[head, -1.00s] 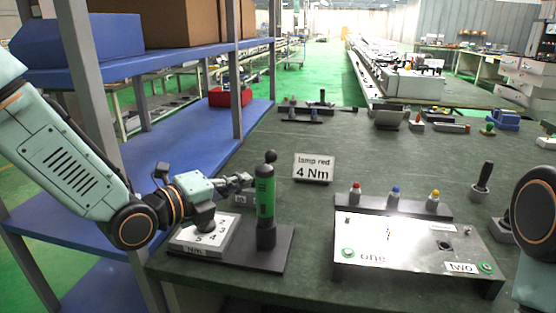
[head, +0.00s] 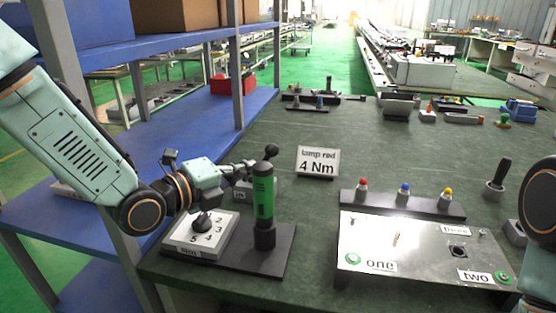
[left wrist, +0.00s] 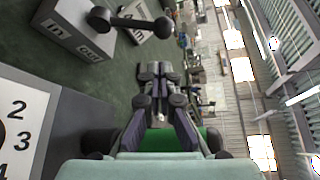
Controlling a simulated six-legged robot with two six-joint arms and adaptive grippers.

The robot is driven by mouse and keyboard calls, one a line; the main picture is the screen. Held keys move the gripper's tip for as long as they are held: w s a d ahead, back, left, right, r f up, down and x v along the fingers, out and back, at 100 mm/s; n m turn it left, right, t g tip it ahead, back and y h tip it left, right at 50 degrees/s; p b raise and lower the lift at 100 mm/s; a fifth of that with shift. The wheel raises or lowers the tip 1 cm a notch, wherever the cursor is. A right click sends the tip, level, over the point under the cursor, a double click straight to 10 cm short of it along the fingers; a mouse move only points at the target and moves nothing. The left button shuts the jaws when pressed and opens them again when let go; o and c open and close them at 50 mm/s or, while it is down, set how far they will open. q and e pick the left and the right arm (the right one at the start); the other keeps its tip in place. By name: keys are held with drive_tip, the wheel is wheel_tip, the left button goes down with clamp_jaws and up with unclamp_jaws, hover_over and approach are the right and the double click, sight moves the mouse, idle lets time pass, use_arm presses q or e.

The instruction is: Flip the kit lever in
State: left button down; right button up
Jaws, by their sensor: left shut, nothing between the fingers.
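The kit lever is a black bar with round ends (left wrist: 130,22) on a grey box (left wrist: 72,28) labelled "in" and "out", at the upper left of the left wrist view. The bar reaches past the "out" side of the box. My right gripper is out of view.
A green upright tool (head: 263,200) with a black knob stands on a dark base beside a numbered dial box (head: 202,232). A "lamp red 4 Nm" sign (head: 318,162) and a metal panel (head: 410,258) stand to the right. Blue shelving (head: 190,130) is on the left.

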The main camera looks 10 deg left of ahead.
sight(265, 158)
use_arm(q)
drive_tip(key=b+x, duration=0.1)
drive_tip(key=x, duration=0.7)
drive_tip(key=shift+w+d, duration=0.25)
drive_tip(key=shift+w, duration=0.1)
drive_tip(key=shift+w, duration=0.1)
drive_tip(key=shift+a+r, duration=0.15)
drive_tip(key=shift+r, duration=0.05)
